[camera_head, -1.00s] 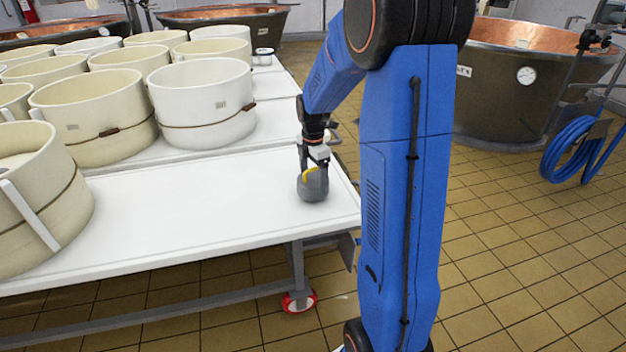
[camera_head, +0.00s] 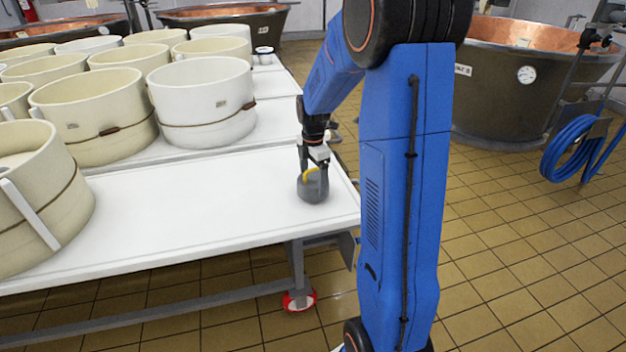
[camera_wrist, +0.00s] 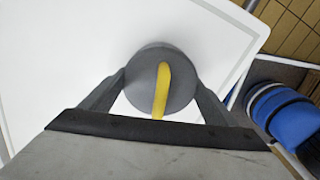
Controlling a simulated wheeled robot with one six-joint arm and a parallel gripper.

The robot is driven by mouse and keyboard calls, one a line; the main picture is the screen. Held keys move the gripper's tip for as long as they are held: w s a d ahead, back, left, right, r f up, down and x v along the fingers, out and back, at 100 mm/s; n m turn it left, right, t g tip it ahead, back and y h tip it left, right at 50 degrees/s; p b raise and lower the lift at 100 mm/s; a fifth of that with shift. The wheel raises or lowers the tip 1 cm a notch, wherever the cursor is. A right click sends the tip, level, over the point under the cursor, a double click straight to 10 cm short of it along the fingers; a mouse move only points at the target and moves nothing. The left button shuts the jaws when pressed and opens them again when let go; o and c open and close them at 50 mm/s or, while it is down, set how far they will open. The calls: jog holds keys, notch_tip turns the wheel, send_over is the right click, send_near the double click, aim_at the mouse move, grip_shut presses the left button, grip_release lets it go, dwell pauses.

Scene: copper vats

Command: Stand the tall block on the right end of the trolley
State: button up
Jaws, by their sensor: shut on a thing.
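A grey, round-sided block (camera_head: 312,190) with a curved yellow strip on it is at the right end of the white trolley top (camera_head: 200,200). It looks squat rather than tall in the head view. My gripper (camera_head: 314,165) points down from above and is shut on it. In the wrist view the grey block (camera_wrist: 150,88) shows from above as a disc, with a finger on each side. Its base is at or very near the trolley surface; I cannot tell whether it touches.
Cream and white round moulds (camera_head: 200,100) stand on the left and back of the trolley. Bare white surface lies left of the block. The trolley's right edge is close by. Copper vats (camera_head: 530,75) and a coiled blue hose (camera_head: 570,150) are at the right.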

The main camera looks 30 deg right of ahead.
aim_at(313, 169)
jog(key=shift+f, duration=0.4)
dwell(0.6)
jog(key=o, duration=2.1)
jog(key=shift+r, duration=3.4)
jog(key=shift+r, duration=0.1)
